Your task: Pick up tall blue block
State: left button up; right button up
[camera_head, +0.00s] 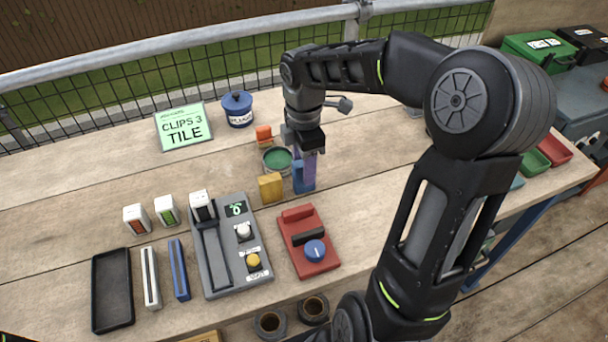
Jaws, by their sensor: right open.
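The tall blue block (299,178) stands upright on the wooden table, near the middle of the picture. My right gripper (304,158) points down over its top, its jaws open. The gripper hides the block's upper part, and I cannot tell whether the fingers touch it. A purple piece (311,166) shows just to the right of the blue block, partly hidden too. My left gripper is not in view.
A red device (308,243) and a grey device (229,262) lie in front. Bare table (368,150) lies to the right.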

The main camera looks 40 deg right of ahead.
jog(key=shift+c, duration=0.2)
grip_shut()
dwell(0.5)
notch_tip(320, 180, up, 10)
jog(key=shift+r, duration=0.1)
dwell(0.3)
dwell(0.5)
